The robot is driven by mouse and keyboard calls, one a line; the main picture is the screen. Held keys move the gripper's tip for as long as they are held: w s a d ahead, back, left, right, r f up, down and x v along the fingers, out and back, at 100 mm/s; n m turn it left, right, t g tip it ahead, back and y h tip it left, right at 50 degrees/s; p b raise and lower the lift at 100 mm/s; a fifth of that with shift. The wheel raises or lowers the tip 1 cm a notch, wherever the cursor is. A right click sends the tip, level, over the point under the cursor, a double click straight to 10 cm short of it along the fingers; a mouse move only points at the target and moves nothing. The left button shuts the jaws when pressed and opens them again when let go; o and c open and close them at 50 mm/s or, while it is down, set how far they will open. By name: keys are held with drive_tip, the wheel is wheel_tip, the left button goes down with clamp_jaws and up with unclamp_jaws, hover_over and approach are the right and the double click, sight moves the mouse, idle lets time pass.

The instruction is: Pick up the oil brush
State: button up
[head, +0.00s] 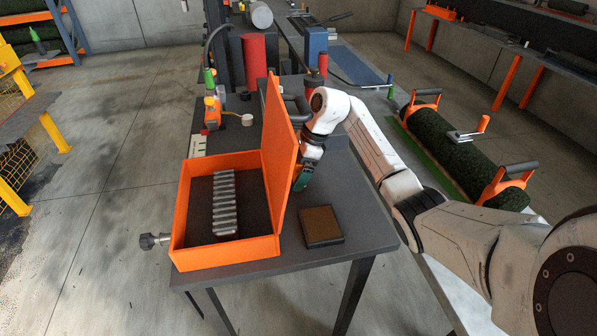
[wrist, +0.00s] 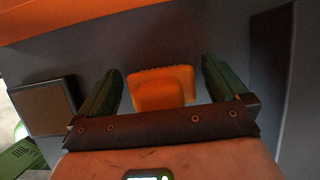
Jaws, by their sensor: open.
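In the wrist view, an orange block-shaped thing (wrist: 165,88), which seems to be the oil brush, lies between the two green fingers of my gripper (wrist: 161,72). The fingers are spread, with a gap on each side of it, and do not appear to grip it. In the head view, my gripper (head: 302,180) points down at the dark table, just right of the raised orange lid. The orange thing cannot be made out there; the lid and gripper hide that spot.
An open orange box (head: 226,255) holding a ridged metal part (head: 225,205) stands left of my gripper. Its upright lid (head: 280,160) is close beside the gripper. A brown-topped pad (head: 321,225) lies near the table's front right. Bare table (head: 355,215) is right of it.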

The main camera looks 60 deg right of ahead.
drive_tip(key=shift+c, duration=0.5)
drive_tip(key=c, duration=1)
drive_tip(key=shift+o, duration=0.2)
drive_tip(key=shift+r, duration=0.1)
drive_tip(key=shift+r, duration=0.55)
wheel_tip(320, 180, up, 2)
drive_tip(key=shift+d+r+b, duration=0.1)
drive_tip(key=shift+r+b, duration=0.05)
drive_tip(key=shift+b, duration=0.2)
drive_tip(key=s+d+b, duration=0.1)
drive_tip(key=s+d, duration=0.3)
drive_tip(key=s+d+b, duration=0.1)
drive_tip(key=s+d, duration=0.3)
drive_tip(key=s, duration=0.1)
drive_tip(key=s+d+b, duration=0.1)
drive_tip(key=s+d, duration=0.3)
drive_tip(key=shift+s, duration=0.25)
drive_tip(key=shift+a, duration=0.1)
drive_tip(key=o, duration=0.5)
drive_tip(key=c, duration=0.3)
